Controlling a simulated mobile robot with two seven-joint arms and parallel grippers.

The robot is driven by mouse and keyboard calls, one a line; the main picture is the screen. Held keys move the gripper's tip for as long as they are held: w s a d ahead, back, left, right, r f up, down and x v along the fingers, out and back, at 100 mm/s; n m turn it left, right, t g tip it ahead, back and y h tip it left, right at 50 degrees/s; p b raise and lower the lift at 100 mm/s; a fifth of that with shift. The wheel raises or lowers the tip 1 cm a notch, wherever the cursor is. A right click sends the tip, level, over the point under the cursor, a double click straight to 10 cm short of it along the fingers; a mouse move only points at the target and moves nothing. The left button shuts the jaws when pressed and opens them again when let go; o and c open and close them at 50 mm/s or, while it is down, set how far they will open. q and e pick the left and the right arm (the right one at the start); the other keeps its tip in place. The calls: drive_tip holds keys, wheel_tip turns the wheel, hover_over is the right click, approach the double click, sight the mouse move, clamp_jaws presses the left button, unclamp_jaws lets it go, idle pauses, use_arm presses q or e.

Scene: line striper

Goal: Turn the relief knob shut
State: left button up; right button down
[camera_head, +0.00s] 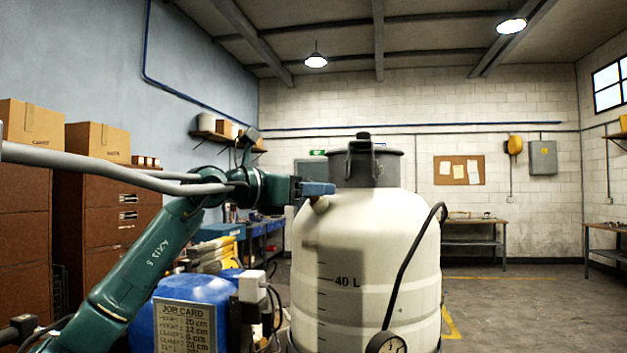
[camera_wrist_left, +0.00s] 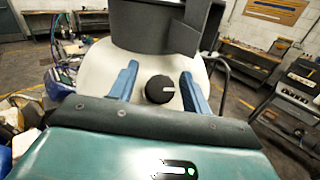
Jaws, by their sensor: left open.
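The relief knob (camera_wrist_left: 160,89) is a small round black knob with a white pointer line, on the cream shoulder of the tank below its dark lid. In the left wrist view it sits between the two blue fingers of my left gripper (camera_wrist_left: 160,85), which is open. I cannot tell if either finger touches it. The tank carries a 40 L mark and a dark grey lid (camera_head: 367,165). My right gripper is not in view.
A black hose (camera_head: 412,255) runs down the tank's right side to a round gauge (camera_head: 386,343). A blue container with a job card (camera_head: 184,327) stands at the lower left. Brown cabinets with boxes (camera_head: 97,142) line the left wall. The floor at right is open.

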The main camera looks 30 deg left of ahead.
use_arm(q)
drive_tip(key=shift+w+d, duration=0.15)
drive_tip(key=shift+w, duration=0.25)
drive_tip(key=shift+c, duration=0.2)
drive_tip(key=c, duration=0.9)
